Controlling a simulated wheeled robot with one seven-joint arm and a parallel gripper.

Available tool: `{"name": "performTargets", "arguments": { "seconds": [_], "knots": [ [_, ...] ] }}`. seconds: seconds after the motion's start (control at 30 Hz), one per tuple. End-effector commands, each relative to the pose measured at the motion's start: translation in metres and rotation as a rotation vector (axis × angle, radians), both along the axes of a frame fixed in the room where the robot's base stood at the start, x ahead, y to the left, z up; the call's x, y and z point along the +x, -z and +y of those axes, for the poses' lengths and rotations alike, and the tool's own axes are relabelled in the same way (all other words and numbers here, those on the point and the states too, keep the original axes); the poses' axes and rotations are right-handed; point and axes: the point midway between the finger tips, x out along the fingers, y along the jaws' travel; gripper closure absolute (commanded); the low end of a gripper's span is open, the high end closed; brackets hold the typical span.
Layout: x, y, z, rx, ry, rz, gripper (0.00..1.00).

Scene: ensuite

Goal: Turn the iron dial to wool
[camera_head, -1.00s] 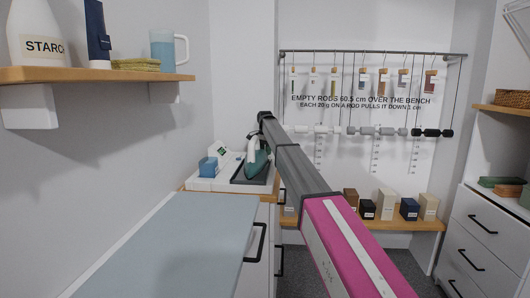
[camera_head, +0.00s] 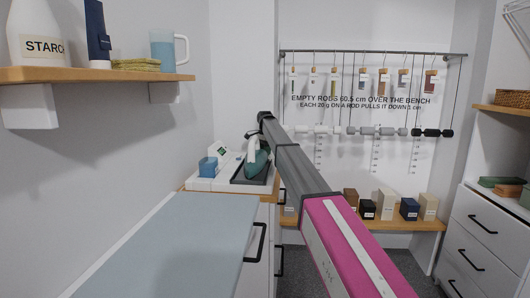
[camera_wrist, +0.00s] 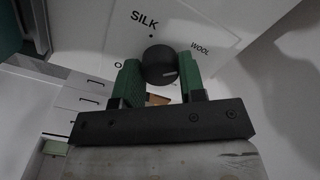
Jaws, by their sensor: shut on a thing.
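In the wrist view a round black dial (camera_wrist: 158,58) sits on a white panel (camera_wrist: 108,45). SILK is printed above the dial and WOOL to its upper right. Another label at its left is mostly hidden by a finger. A small pale mark shows on the dial's lower right. My gripper (camera_wrist: 160,73) is shut on the dial, with one green finger on each side. In the head view the teal iron (camera_head: 258,165) stands on a dark pad at the far end of the counter. My arm reaches there; the dial and fingertips cannot be made out in that view.
A blue block (camera_head: 208,167) and a small green display (camera_head: 221,150) are left of the iron. The pale blue counter top (camera_head: 170,240) is clear. A shelf (camera_head: 95,75) with a starch bottle juts from the left wall. Several boxes stand on a bench (camera_head: 425,225) behind.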

Motion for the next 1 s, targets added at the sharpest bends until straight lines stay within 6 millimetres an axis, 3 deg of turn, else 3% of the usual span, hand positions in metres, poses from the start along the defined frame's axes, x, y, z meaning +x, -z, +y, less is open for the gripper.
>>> {"name": "performTargets", "arguments": {
  "seconds": [0.03,0.07,0.13,0.63,1.0],
  "knots": [
    [-0.001,0.001,0.000,0.000,-0.001,0.004,0.86],
    [-0.001,0.001,0.000,0.000,-0.001,0.004,0.59],
    [-0.001,0.001,0.000,0.000,-0.001,0.004,0.37],
    [0.000,-0.011,0.000,0.001,-0.001,0.001,0.37],
    [0.001,-0.072,0.001,0.001,-0.001,-0.001,0.37]
  ]
}}
